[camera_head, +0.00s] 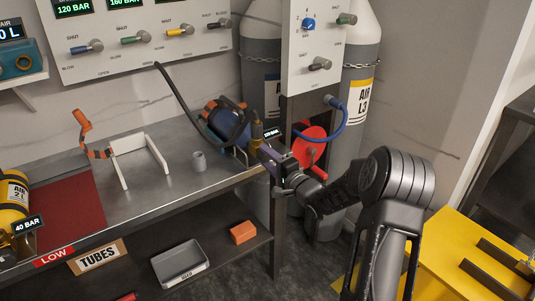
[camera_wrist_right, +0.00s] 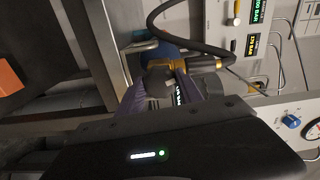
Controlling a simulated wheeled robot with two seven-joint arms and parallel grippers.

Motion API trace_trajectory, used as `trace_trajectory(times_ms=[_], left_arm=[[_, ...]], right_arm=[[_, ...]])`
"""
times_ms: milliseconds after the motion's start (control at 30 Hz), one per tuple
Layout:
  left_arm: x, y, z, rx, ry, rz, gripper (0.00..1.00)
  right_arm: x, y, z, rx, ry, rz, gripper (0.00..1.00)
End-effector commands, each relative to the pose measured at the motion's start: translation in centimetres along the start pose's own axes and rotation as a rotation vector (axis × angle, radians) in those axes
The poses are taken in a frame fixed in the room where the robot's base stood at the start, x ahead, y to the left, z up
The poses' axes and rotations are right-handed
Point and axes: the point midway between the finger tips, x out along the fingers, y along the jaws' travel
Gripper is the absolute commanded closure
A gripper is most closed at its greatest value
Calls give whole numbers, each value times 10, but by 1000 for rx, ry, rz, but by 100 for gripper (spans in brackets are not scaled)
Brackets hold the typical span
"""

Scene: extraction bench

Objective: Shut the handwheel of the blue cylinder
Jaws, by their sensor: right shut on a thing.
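The blue cylinder (camera_head: 228,124) lies in a cradle on the bench, with an orange strap and its valve end towards my right arm. Its brass valve (camera_head: 256,128) sticks out at the bench's right end; the valve also shows in the right wrist view (camera_wrist_right: 205,62). My right gripper (camera_head: 268,158) is at this valve end. Its purple fingers are shut on the small dark grey handwheel (camera_wrist_right: 158,82), which is mostly hidden by the fingers. My left gripper is not in view.
A black hose runs from the wall panel (camera_head: 140,40) to the blue cylinder. A red wheel (camera_head: 311,146) and tall grey cylinders stand just behind my right gripper. An orange block (camera_head: 243,232) is on the lower shelf.

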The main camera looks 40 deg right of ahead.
Motion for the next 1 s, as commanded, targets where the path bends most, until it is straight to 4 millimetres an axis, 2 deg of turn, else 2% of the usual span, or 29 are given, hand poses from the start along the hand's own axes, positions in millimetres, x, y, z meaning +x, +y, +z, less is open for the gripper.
trace_trajectory(times_ms=[100, 400, 967, 1000], left_arm=[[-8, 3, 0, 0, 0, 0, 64], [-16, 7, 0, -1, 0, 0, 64], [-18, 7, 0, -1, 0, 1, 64], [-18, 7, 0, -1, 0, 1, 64]], right_arm=[[-1, 0, 0, 95, -1, 6, 98], [-1, 1, 1, 253, -1, 5, 98], [0, 2, 1, 293, -1, 5, 98], [0, 2, 1, 293, -1, 5, 54]])
